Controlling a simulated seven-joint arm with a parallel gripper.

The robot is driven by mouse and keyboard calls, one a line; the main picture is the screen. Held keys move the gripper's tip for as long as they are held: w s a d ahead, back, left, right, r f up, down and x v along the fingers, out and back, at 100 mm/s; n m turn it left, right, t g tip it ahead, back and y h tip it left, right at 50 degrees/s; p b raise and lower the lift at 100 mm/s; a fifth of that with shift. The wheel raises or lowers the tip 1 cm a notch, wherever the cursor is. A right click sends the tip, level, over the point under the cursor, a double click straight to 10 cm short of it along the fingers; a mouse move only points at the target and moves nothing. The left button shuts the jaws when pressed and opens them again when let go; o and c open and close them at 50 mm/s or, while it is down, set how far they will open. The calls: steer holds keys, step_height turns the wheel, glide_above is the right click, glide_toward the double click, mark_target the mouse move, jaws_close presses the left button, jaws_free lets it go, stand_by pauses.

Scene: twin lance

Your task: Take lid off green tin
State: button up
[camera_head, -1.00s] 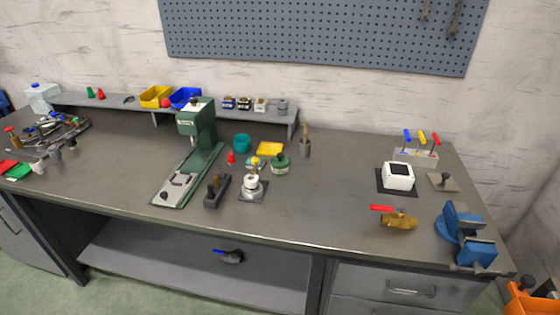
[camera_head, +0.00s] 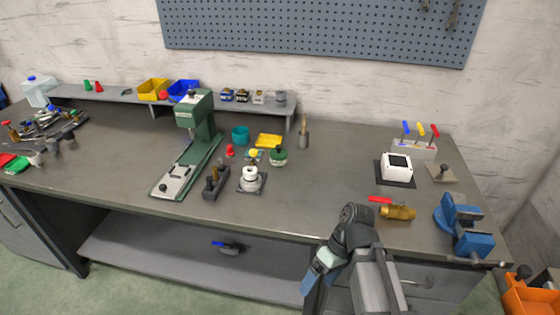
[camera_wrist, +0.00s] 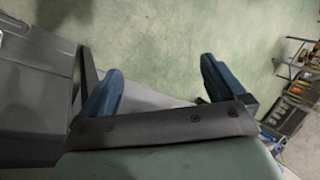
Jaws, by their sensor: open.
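The green tin (camera_head: 278,157) stands upright on the bench, right of the white-topped piece on a dark plate and just below the yellow tray. A dark knob-like top shows on it; its lid is too small to make out clearly. My gripper shows in the wrist view (camera_wrist: 160,88), its two blue fingers wide apart with nothing between them. It faces the green floor there. In the head view my arm is at the lower right, in front of the bench edge, well away from the tin.
The workbench (camera_head: 310,200) has clear room right of the tin. A green press (camera_head: 195,130) stands to the left. A grey cup with a brush (camera_head: 303,138), a brass valve (camera_head: 398,212), a white box (camera_head: 397,167) and a blue vise (camera_head: 462,225) stand to the right.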

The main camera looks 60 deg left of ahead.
steer(key=s+a+r+n, duration=0.2)
steer(key=s+a+r, duration=0.2)
steer(key=a+r, duration=0.3)
steer(key=m+t+y, duration=0.2)
steer(key=t+y, duration=0.3)
steer(key=t, duration=0.1)
glide_toward(280, 147)
steer(key=x, duration=0.4)
steer(key=shift+a, duration=0.1)
steer(key=shift+x, duration=3)
steer(key=shift+c, duration=0.2)
steer(key=c, duration=1)
